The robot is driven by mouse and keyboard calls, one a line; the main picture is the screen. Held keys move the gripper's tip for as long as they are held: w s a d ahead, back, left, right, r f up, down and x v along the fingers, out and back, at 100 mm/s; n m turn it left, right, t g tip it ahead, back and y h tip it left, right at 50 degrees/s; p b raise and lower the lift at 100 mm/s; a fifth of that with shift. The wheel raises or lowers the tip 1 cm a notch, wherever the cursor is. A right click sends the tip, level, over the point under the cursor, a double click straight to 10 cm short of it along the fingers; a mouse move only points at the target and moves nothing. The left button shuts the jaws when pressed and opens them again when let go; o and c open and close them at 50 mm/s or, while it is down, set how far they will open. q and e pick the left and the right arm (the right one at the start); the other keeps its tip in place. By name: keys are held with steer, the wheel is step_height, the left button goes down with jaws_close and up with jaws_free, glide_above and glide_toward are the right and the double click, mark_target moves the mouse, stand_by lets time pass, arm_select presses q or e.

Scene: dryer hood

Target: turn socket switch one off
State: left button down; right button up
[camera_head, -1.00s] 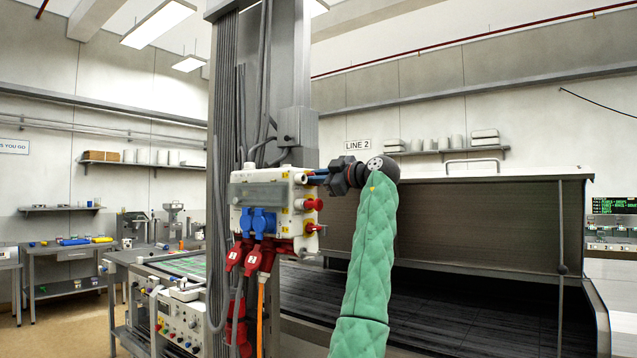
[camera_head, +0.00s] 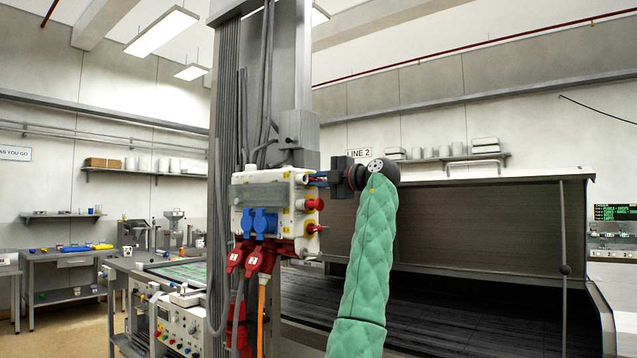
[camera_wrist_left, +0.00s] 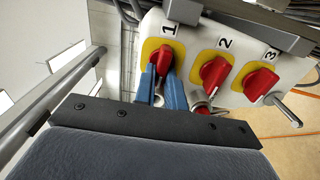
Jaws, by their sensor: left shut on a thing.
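The socket box (camera_head: 262,194) is a pale box on the grey column in the head view. In the left wrist view, socket switch one (camera_wrist_left: 165,57) is a red knob on a yellow plate under the number 1. My left gripper (camera_wrist_left: 162,76) has its blue fingers on either side of this knob and is shut on it. In the head view the left gripper (camera_head: 318,179) reaches the box's right side from the right and hides switch one. Switch two (camera_wrist_left: 214,72) and switch three (camera_wrist_left: 260,82) are similar red knobs, turned at a slant. The right gripper is not in view.
Red plugs (camera_head: 246,260) and blue sockets (camera_head: 265,221) are on the box's front, with cables hanging below. A metal toggle-like lever (camera_wrist_left: 285,110) sticks out near switch three. A large dark hood (camera_head: 480,225) stands behind my arm at right.

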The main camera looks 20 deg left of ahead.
arm_select(q)
steer(key=shift+f+n, duration=0.1)
steer(key=shift+n, duration=0.2)
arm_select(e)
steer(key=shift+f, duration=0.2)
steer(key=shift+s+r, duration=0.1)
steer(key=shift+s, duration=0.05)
arm_select(q)
steer(key=c, duration=1.5)
jaws_free()
steer(key=shift+o, duration=0.2)
